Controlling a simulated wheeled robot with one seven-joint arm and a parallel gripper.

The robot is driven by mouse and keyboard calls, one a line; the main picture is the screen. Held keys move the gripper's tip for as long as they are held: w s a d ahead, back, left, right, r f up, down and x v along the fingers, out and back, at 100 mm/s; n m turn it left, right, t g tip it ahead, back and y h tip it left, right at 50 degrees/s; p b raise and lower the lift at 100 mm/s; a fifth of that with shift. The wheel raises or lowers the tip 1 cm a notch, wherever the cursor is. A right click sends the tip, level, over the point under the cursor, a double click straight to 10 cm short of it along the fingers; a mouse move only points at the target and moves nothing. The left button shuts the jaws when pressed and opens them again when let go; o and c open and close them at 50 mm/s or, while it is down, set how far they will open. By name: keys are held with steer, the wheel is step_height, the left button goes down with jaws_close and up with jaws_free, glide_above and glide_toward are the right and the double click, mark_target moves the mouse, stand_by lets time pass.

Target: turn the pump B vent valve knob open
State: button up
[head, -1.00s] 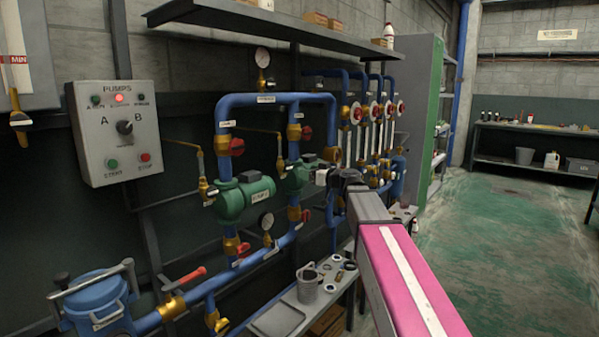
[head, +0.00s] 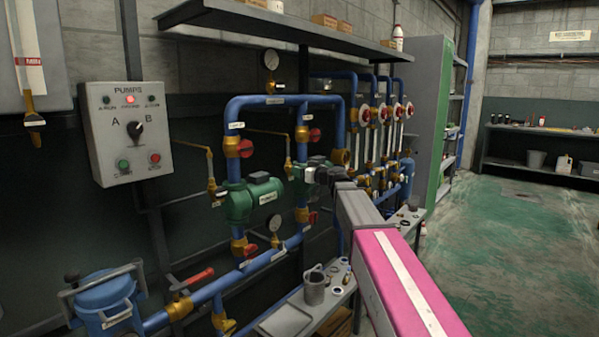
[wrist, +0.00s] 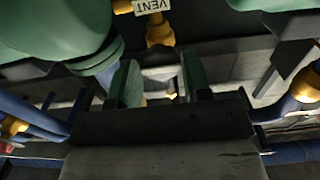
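Pump B (head: 294,172), the farther green pump on the blue pipes, is mostly behind my gripper (head: 312,168) in the head view. The brass vent line (head: 288,163) runs down to its left side; the knob cannot be made out there. In the wrist view a white VENT tag (wrist: 153,5) hangs at the top above a brass valve fitting (wrist: 159,32), next to green pump housing at left. My gripper (wrist: 160,84) has its two green-padded fingers apart, just below the fitting. A small brass-coloured bit shows between them; I cannot tell whether it is the knob.
Pump A (head: 253,199) and its brass vent valve (head: 214,189) are left of my arm. Red-handled valves and blue pipes crowd around. The pump control box (head: 126,135) is on the wall. A bench (head: 330,310) with a metal mug (head: 314,288) stands below. Open floor lies right.

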steer(key=c, duration=0.4)
steer(key=shift+n, duration=2.3)
steer(key=shift+s+n, duration=0.1)
steer(key=shift+n, duration=2.1)
steer(key=shift+d+n, duration=0.1)
steer(key=shift+n, duration=2.2)
